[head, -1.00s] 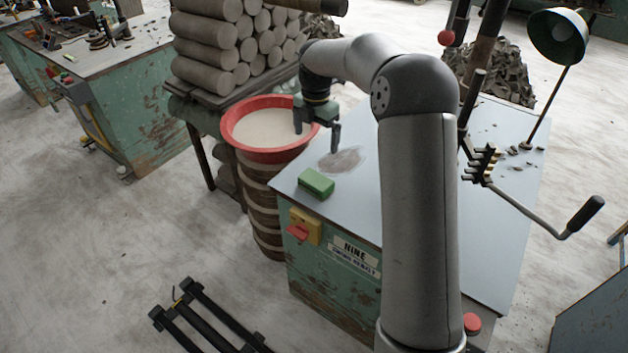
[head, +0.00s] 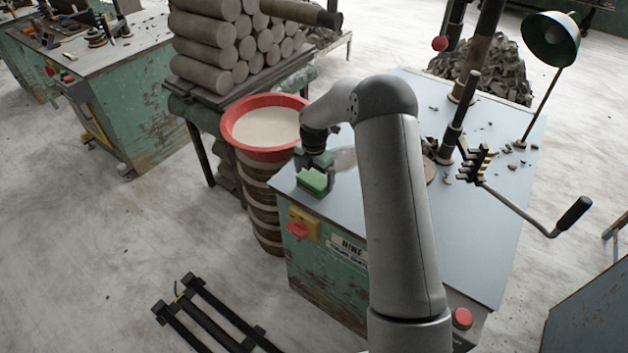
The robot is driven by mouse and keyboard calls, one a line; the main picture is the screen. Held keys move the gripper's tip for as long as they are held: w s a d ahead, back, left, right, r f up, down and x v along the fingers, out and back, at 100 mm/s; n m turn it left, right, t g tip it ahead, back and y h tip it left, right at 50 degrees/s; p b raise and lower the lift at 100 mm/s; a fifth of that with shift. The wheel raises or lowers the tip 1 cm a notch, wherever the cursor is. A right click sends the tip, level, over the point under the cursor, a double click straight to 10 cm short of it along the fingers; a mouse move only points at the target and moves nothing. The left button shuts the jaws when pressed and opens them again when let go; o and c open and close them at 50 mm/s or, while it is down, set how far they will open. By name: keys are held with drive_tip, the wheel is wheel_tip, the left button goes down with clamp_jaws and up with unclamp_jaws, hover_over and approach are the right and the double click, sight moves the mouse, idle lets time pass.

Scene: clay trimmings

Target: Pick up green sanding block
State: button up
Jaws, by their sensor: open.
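The green sanding block (head: 312,182) lies on the grey top of the green workbench (head: 480,230), near its front left corner. My gripper (head: 314,172) is directly over the block, pointing down, with its fingers at the block's two ends. The jaws are open. The fingers hide part of the block's upper side, and I cannot tell whether they touch it.
A red basin (head: 263,128) of pale material stands just left of the bench corner. Stacked clay cylinders (head: 230,40) are behind it. A crank handle (head: 572,213), a lamp (head: 550,38) and clay scraps are at the bench's right side.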

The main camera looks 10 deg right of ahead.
drive_tip(key=shift+f, duration=1)
drive_tip(key=shift+c, duration=0.3)
drive_tip(key=c, duration=0.7)
drive_tip(key=shift+c, duration=0.2)
drive_tip(key=shift+r, duration=0.2)
